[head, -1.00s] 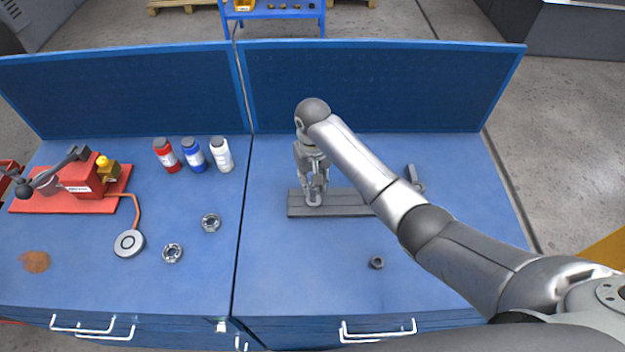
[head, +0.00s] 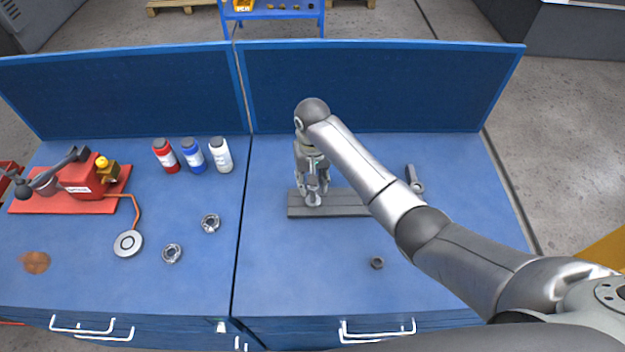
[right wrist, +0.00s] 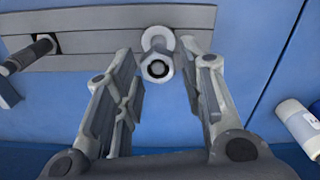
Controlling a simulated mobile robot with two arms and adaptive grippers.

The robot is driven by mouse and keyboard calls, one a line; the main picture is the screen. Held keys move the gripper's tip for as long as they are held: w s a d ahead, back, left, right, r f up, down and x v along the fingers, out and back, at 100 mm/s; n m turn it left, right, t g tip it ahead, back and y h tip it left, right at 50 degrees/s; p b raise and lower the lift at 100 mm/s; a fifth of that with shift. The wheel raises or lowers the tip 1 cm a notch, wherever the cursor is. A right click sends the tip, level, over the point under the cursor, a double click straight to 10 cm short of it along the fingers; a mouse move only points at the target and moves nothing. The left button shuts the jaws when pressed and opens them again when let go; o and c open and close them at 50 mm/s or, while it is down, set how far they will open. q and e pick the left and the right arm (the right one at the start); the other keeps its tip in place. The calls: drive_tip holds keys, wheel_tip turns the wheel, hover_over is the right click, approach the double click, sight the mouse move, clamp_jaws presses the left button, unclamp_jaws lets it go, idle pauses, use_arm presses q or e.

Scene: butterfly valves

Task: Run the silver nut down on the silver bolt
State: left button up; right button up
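The silver bolt (right wrist: 157,39) stands on a grey plate (right wrist: 100,22) in the right wrist view. The silver nut (right wrist: 157,68) shows as a hexagon around a dark centre at the bolt's near end. How far down the nut sits cannot be told. My right gripper (right wrist: 157,52) is open, with one finger on each side of the nut and visible gaps to both. In the head view my right gripper (head: 313,184) points down over the left part of the plate (head: 345,210), with the silver bolt's foot (head: 313,200) between its fingers. My left gripper is not in view.
A dark bolt (right wrist: 30,55) stands on the plate's other end. A dark nut (head: 377,263) lies on the bench in front. Two metal rings (head: 211,223), several bottles (head: 193,155) and a red device (head: 85,180) are at left. A blue panel (head: 380,90) closes the back.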

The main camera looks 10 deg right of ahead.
drive_tip(key=n, duration=0.3)
drive_tip(key=shift+n, duration=0.4)
drive_tip(key=n, duration=0.3)
drive_tip(key=shift+n, duration=0.3)
drive_tip(key=n, duration=0.6)
drive_tip(key=shift+s, duration=0.1)
drive_tip(key=n, duration=1)
drive_tip(key=shift+s, duration=0.1)
